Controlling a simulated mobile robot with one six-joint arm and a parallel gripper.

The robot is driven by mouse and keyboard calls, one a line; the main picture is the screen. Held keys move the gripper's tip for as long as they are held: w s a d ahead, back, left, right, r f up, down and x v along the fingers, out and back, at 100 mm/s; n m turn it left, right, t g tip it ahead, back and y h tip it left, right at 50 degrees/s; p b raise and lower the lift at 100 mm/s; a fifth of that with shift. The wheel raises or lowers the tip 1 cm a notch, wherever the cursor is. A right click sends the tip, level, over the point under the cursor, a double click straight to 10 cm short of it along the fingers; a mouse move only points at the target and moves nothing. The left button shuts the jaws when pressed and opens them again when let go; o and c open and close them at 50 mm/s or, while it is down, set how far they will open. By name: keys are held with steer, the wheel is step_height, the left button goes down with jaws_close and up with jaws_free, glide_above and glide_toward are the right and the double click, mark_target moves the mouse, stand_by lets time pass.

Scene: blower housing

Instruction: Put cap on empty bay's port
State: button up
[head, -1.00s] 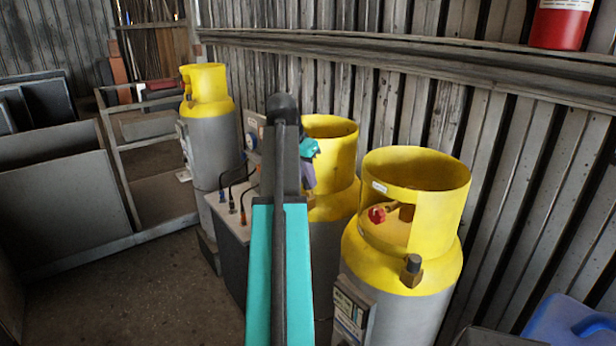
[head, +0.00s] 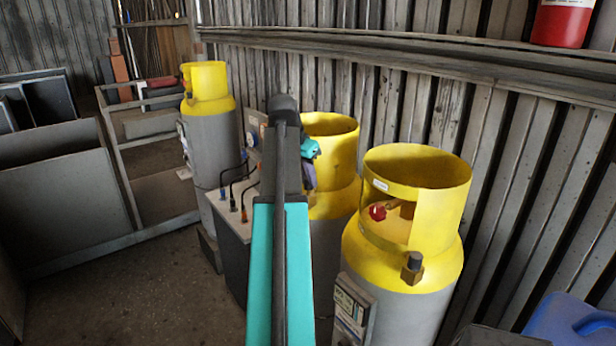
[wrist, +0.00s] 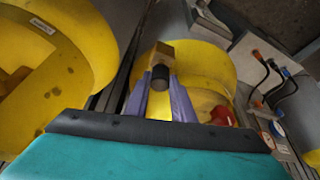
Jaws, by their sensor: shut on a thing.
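My gripper (wrist: 160,98) has two purple fingers, seen in the wrist view, shut on a dark round cap (wrist: 160,76). A brass block (wrist: 160,54) shows just beyond the cap. Whether the cap is seated on a port or held just over it, I cannot tell. Behind them is the yellow collar of the middle cylinder (wrist: 205,65). In the head view the middle cylinder (head: 335,140) is partly behind my arm, and the purple gripper part (head: 308,176) shows at its left side. The cap and fingertips are hidden there.
The right cylinder (head: 415,195) has a red knob (head: 377,211) and a brass fitting with a dark top (head: 412,267). A far-left cylinder (head: 207,110) stands near a grey box (head: 235,225) with cables. A corrugated wall (head: 520,180) is close behind. Floor at left is clear.

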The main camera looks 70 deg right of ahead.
steer(key=shift+f+b, duration=0.3)
steer(key=shift+f, duration=0.7)
steer(key=o, duration=1.1)
steer(key=shift+r, duration=0.15)
steer(key=shift+b+v, duration=0.5)
steer(key=shift+v, duration=0.4)
steer(key=b+v, duration=0.4)
steer(key=v, duration=0.7)
steer(key=shift+a+r, duration=0.15)
steer(key=shift+r, duration=0.2)
